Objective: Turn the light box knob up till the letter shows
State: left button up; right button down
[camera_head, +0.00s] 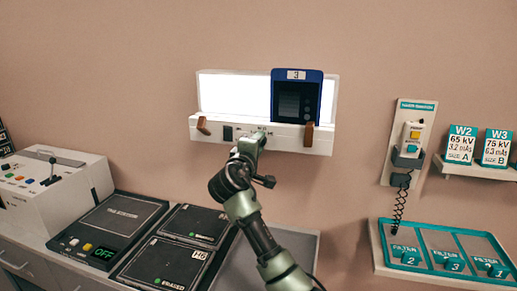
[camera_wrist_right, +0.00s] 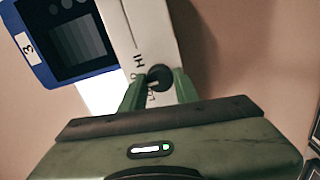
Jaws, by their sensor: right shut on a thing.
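The white light box (camera_head: 318,140) hangs on the wall with its panel (camera_head: 234,94) glowing bright white. A blue-framed film (camera_head: 297,74) labelled 3 stands at its right part; I can make out grey steps and round spots on it, but no letter. My right gripper (camera_head: 258,139) is at the front ledge and hides the knob in the head view. In the wrist view the dark round knob (camera_wrist_right: 160,77) sits between the green fingers of my right gripper (camera_wrist_right: 160,88), which is shut on it. LO and HI marks show beside it. My left gripper is out of view.
Two brown pegs (camera_head: 203,126) (camera_head: 309,134) and a dark switch (camera_head: 228,133) are on the ledge. A handset (camera_head: 411,139) on a coiled cord hangs to the right, above a filter tray (camera_head: 377,250). Dark plates and a console (camera_head: 86,169) fill the counter at left.

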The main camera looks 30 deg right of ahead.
jog(key=shift+f+m, duration=0.15)
jog(key=shift+m, duration=0.15)
jog(key=c, duration=1.1)
grip_release()
jog(key=shift+o, duration=0.2)
jog(key=b+v, duration=0.1)
jog(key=v, duration=0.7)
jog(key=shift+b, duration=0.4)
